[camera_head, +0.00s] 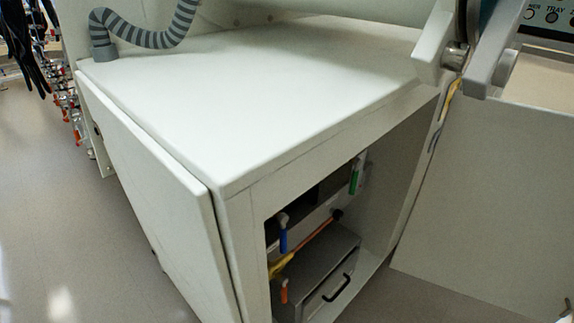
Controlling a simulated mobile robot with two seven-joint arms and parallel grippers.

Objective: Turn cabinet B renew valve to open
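A white cabinet (230,100) with an open front fills the middle of the view. Inside it are a blue valve handle (283,238), a green handle (355,177) and an orange handle (284,291). The blue, green and orange handles all look roughly upright. I see no readable label telling which cabinet is B or which handle is the renew valve. Neither of my grippers shows, and nothing is seen touching the handles.
A grey box (318,285) with a black handle sits inside the cabinet by a copper-coloured pipe (312,238). A white panel (150,185) stands along the cabinet's left side. Pale bracket-like parts (490,55) overhang at upper right. Another pale panel (490,190) stands right. Floor (50,210) is clear at left.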

